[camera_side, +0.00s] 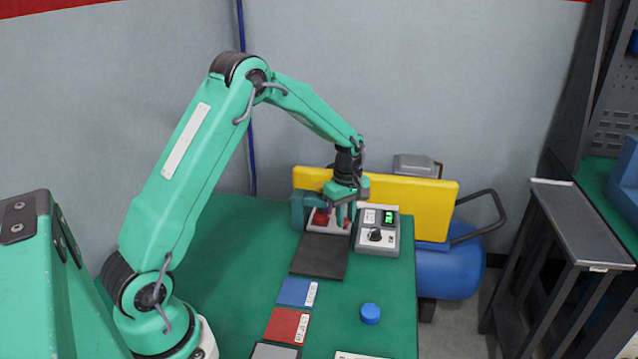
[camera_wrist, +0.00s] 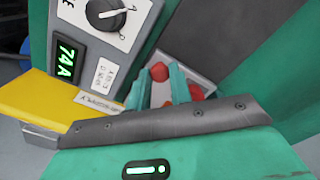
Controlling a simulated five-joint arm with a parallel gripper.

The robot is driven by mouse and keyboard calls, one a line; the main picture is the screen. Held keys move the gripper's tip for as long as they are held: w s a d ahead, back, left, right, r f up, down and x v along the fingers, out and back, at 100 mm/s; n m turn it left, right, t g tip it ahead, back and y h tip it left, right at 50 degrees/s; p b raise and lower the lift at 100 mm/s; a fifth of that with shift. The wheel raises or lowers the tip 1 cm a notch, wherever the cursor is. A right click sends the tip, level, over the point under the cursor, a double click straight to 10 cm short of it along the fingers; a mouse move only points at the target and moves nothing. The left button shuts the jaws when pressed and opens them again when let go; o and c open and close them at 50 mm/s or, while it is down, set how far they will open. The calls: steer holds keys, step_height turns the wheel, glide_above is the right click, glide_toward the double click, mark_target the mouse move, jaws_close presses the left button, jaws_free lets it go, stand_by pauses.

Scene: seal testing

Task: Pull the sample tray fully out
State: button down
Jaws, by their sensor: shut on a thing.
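The sample tray (camera_side: 313,227) is pale grey with red pieces (camera_side: 321,216) on it. It lies at the far end of the green bench, between a teal block and a grey control box. My gripper (camera_side: 345,214) points down over the tray's right part, its fingers close together. In the wrist view the tray (camera_wrist: 187,64) shows behind the two teal fingers (camera_wrist: 168,84), with red pieces on both sides of them. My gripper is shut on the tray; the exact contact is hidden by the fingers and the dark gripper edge.
The control box (camera_side: 378,243) with a knob and lit green display stands right of the tray. A yellow panel (camera_side: 415,205) rises behind. A dark pad (camera_side: 319,257) lies in front, then blue (camera_side: 294,291) and red (camera_side: 284,325) cards. A blue cap (camera_side: 370,313) sits near the right edge.

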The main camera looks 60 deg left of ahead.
steer(key=s+d, duration=1)
steer(key=shift+s+d+r, duration=0.1)
steer(key=shift+s+d, duration=0.05)
steer(key=shift+d, duration=0.1)
steer(key=c, duration=1.3)
jaws_free()
steer(key=shift+o, duration=0.2)
step_height(320, 180, up, 8)
